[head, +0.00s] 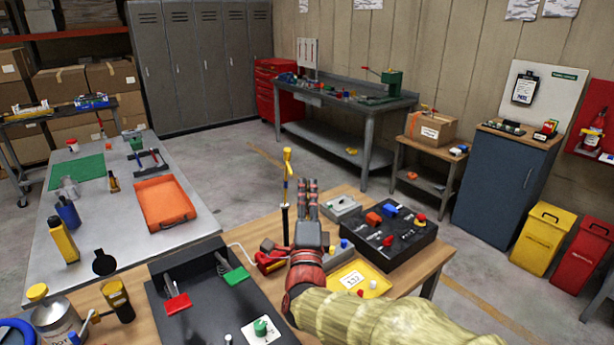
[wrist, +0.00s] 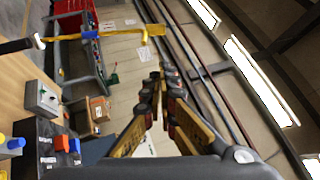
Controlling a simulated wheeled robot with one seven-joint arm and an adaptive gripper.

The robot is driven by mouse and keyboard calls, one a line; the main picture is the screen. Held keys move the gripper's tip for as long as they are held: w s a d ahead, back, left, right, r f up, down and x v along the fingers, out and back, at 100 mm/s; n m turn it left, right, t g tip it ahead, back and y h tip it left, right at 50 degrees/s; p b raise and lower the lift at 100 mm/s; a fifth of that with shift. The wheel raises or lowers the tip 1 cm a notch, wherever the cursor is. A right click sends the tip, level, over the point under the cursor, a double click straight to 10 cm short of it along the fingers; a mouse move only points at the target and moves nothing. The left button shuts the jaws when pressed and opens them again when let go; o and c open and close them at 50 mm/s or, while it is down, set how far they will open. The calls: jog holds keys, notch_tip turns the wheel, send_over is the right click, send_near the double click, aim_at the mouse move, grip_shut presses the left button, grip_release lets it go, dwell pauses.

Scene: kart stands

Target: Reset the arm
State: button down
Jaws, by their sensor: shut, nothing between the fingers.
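My gripper (head: 308,190) is raised above the wooden table in the head view, with its fingers pointing up and away. Its fingers lie close together and nothing is between them. In the wrist view the fingers (wrist: 163,80) converge toward their tips against the wall and ceiling. My arm comes in from the lower right of the head view and hides part of the table behind it.
A thin pole with a yellow top (head: 287,165) stands just left of my gripper. A black control box (head: 407,245) is to its right. A yellow tray (head: 377,279) and a black lever panel (head: 208,312) lie near my arm. Open floor (head: 240,185) lies beyond.

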jog(key=v, duration=0.5)
jog(key=a+f+n+g+y, duration=0.2)
jog(key=a+f+n+g, duration=0.15)
jog(key=f, duration=0.25)
jog(key=a+f+n+g+y, duration=0.2)
jog(key=f+n, duration=0.3)
jog(key=f, duration=0.1)
jog(key=s+f+n+g+y, duration=0.2)
jog(key=s+f+n+g, duration=0.5)
jog(key=s+f+n, duration=0.15)
jog(key=s+d+r+n+g+h, duration=0.1)
jog(key=s+d+n+g+h, duration=0.15)
jog(key=s+d, duration=0.5)
jog(key=s+d+r+n+g+h, duration=0.1)
jog(key=s+d+n+g, duration=0.3)
jog(key=s, duration=0.6)
jog(key=s+d+r+m+t+h, duration=0.1)
jog(key=s+d+r+m, duration=0.3)
jog(key=d, duration=0.6)
notch_tip(320, 180, up, 3)
jog(key=shift+s+d+f+t, duration=0.2)
jog(key=shift+s+d+t, duration=0.15)
jog(key=shift+t, duration=0.45)
